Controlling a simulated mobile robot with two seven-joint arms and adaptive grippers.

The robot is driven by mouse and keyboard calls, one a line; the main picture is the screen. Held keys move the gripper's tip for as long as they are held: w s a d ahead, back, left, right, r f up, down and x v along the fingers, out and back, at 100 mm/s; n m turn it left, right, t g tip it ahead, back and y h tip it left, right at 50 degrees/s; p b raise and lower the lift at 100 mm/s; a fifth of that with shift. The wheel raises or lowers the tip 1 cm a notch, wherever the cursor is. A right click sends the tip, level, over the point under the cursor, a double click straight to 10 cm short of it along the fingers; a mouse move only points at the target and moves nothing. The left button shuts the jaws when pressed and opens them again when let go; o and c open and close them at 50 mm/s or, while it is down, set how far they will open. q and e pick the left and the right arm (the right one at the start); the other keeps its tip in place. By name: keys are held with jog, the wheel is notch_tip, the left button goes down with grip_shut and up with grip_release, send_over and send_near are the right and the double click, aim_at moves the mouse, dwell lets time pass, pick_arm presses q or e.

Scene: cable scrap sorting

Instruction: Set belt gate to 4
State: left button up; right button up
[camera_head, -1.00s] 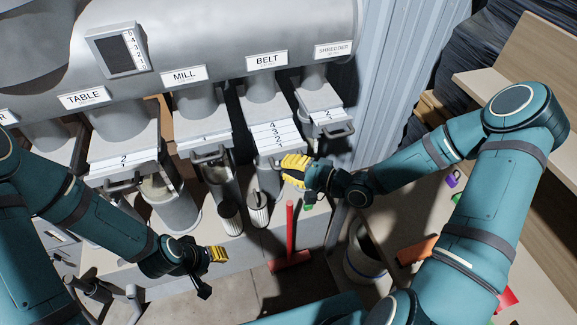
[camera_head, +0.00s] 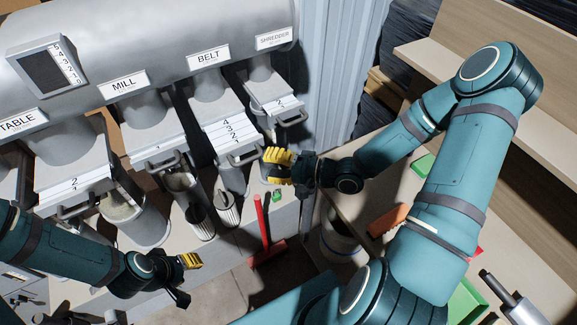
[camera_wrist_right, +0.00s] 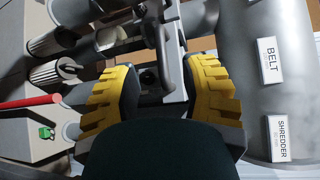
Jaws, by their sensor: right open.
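The belt gate (camera_head: 228,130) is the grey slide under the BELT sign (camera_head: 208,57). It is pulled out, with the numbers 4, 3, 2 and 1 showing on its white strips. Its handle (camera_head: 246,157) faces the front. My right gripper (camera_head: 271,168), with yellow fingertips, is open and empty just right of that handle. In the right wrist view a dark handle bar (camera_wrist_right: 160,40) lies ahead between the open fingers (camera_wrist_right: 158,78), not gripped. My left gripper (camera_head: 190,261) hangs low at the left, away from the gate; whether its jaws are open is unclear.
The shredder gate (camera_head: 275,95) is close on the right, the mill gate (camera_head: 150,135) on the left, and the table gate (camera_head: 75,180) further left. A red T-shaped tool (camera_head: 262,225) stands below. A green piece (camera_head: 277,196) lies near my right gripper.

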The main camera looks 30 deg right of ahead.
jog(key=v, duration=0.5)
jog(key=shift+s+d, duration=0.15)
jog(key=shift+s, duration=0.05)
jog(key=w+a+f+n+g+h+b, duration=0.1)
jog(key=w+a+f+h+b, duration=0.25)
jog(key=f, duration=0.35)
jog(key=s+a+f+n+g+h+b, duration=0.1)
jog(key=s+a+f+n+g+h, duration=0.1)
jog(key=f, duration=0.6)
jog(key=s+a+f+n+g+h+b, duration=0.2)
jog(key=s+a+f+n+g+h, duration=0.1)
jog(key=s+a+f+n+g, duration=0.2)
notch_tip(320, 180, down, 3)
jog(key=s+a+g, duration=0.1)
jog(key=s+a, duration=0.1)
jog(key=shift+s+b, duration=0.3)
